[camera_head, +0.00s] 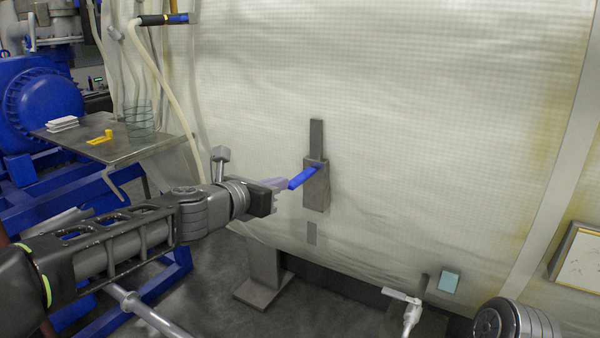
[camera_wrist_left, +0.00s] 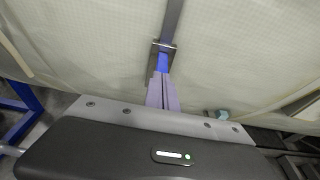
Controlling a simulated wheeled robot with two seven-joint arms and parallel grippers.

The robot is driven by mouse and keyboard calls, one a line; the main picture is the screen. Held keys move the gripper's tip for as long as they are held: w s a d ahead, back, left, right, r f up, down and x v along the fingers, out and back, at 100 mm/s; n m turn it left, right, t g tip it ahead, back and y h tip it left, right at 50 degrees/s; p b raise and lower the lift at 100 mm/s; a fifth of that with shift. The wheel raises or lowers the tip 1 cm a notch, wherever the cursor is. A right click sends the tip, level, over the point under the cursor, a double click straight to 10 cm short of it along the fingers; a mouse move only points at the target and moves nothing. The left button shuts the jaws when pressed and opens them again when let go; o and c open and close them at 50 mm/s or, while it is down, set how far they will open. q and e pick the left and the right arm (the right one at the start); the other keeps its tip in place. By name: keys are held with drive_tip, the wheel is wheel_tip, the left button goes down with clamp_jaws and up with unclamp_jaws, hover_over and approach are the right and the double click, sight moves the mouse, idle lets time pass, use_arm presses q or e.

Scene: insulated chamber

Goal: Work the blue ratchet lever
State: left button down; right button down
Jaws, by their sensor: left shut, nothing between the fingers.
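The blue ratchet lever (camera_head: 303,178) sticks out toward the left from a grey bracket (camera_head: 316,190) on the pale quilted wall. My left gripper (camera_head: 284,184) is shut and empty, with its fingertips right by the lever's outer end. In the left wrist view the lever (camera_wrist_left: 163,62) shows just beyond the closed fingers (camera_wrist_left: 162,84), which hide its near part. I cannot tell whether the fingers touch it. My right gripper is not in view; a grey rounded part, likely of my right arm, shows at the lower right.
A metal table (camera_head: 120,140) with a yellow item (camera_head: 101,138), white stacked pieces and a wire basket stands at the left near blue machinery. A hose (camera_head: 165,80) hangs along the wall. A white handle (camera_head: 402,296) and a light-blue patch (camera_head: 449,282) are low at the right.

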use_arm(q)
wheel_tip(320, 180, up, 6)
drive_tip(key=s+a+p, duration=0.1)
drive_tip(key=p, duration=0.3)
drive_tip(key=shift+s+p, duration=0.3)
drive_tip(key=shift+s, duration=0.05)
drive_tip(key=shift+f, duration=0.15)
